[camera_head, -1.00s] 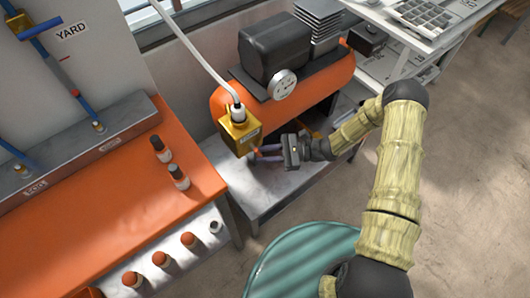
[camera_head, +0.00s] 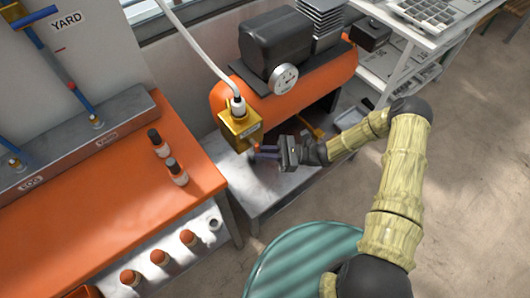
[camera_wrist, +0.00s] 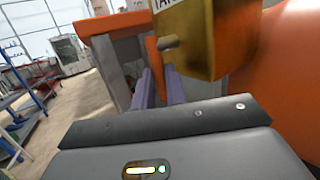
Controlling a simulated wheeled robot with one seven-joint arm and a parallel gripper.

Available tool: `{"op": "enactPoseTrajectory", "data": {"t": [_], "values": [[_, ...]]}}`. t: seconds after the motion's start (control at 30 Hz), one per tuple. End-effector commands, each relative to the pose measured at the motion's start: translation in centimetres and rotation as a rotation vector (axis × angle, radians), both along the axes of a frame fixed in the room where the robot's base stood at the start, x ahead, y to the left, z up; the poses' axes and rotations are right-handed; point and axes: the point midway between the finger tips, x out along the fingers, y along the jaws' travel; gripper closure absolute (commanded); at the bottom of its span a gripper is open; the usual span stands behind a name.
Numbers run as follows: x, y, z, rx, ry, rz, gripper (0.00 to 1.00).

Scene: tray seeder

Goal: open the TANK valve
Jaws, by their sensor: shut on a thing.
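The TANK valve is a brass block (camera_head: 240,125) on the left end of the orange tank, with a white hose on top. In the wrist view the block (camera_wrist: 205,40) fills the upper right, and its label is cut off after "TAN". Its orange lever (camera_wrist: 152,50) hangs down beside a short brass stem. My gripper (camera_head: 256,153) reaches in from the right, just below the block. Its two purple-grey fingers (camera_wrist: 160,82) are shut on the lever's lower part.
The orange tank (camera_head: 330,75) carries a dark motor and a round gauge (camera_head: 284,78). A grey shelf (camera_head: 285,190) lies below my gripper. The orange bench (camera_head: 110,215) with bottles is at left. A teal round top (camera_head: 305,260) stands in front.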

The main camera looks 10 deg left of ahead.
Motion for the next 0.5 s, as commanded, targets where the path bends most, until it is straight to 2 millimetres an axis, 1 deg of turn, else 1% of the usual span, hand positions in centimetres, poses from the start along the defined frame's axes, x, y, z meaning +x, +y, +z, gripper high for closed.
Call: {"op": "enactPoseTrajectory", "data": {"t": [0.1,0.37,0.4,0.43,0.5], "values": [[0.05,0.05,-0.1,0.028,0.03,-0.004,1.0],[0.06,0.06,0.04,0.03,0.034,-0.004,1.0],[0.05,0.07,0.04,0.03,0.034,-0.004,0.83],[0.04,0.07,0.04,0.03,0.034,-0.004,0.78],[0.03,0.08,0.03,0.029,0.033,-0.003,0.78]]}}
